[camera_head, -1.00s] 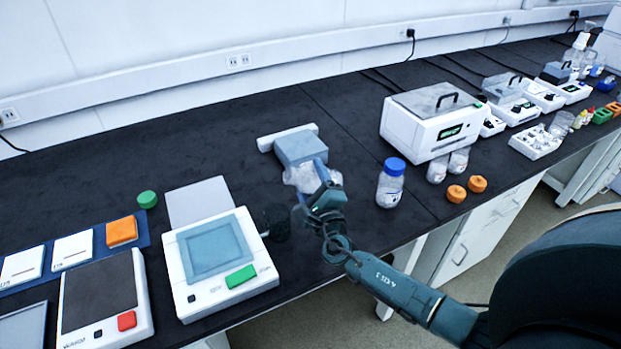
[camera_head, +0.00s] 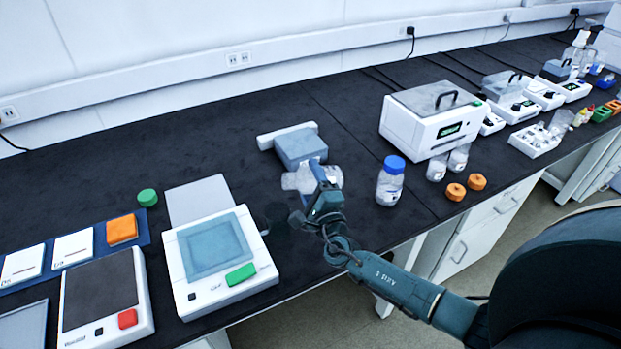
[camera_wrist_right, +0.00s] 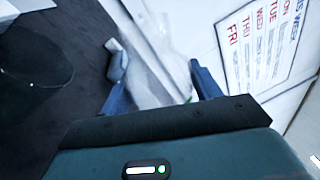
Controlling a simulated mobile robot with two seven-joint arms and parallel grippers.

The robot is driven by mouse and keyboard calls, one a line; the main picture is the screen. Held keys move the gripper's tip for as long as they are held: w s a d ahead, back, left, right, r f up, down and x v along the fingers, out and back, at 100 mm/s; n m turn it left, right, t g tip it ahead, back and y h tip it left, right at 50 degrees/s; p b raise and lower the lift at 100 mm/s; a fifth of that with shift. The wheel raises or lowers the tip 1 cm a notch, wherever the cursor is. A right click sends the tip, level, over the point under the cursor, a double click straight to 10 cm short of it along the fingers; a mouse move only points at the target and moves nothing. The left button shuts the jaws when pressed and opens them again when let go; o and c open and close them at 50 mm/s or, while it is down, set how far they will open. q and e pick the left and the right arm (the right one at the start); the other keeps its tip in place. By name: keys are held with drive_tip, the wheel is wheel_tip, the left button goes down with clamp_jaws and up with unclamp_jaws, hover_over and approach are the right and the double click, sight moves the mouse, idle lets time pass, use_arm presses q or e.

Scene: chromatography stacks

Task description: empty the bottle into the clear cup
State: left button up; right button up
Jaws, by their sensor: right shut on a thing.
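My right gripper (camera_head: 318,176) is shut on a clear bottle (camera_head: 293,181) and holds it in front of the grey block. The bottle lies nearly sideways in the head view and shows on both sides of the gripper. In the right wrist view the pale, see-through bottle (camera_wrist_right: 158,65) sits between the two fingers (camera_wrist_right: 162,88). A dark, see-through round vessel (camera_wrist_right: 35,75) at the left of the wrist view looks like the clear cup, apart from the bottle. My left gripper is not in view.
A white scale (camera_head: 216,254) stands left of the gripper, with a green cap (camera_head: 147,198) behind it. A grey block (camera_head: 300,147) is just behind the bottle. A blue-capped bottle (camera_head: 389,184) and orange caps (camera_head: 455,191) stand to the right.

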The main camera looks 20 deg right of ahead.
drive_tip(key=shift+r, duration=0.1)
drive_tip(key=shift+n, duration=0.5)
drive_tip(key=shift+n, duration=0.4)
drive_tip(key=shift+a+n+y+p, duration=0.15)
drive_tip(key=shift+n+y+p, duration=0.25)
drive_tip(key=shift+n, duration=0.1)
drive_tip(key=shift+a+f+n, duration=0.1)
drive_tip(key=shift+f+n, duration=0.1)
drive_tip(key=shift+n, duration=0.5)
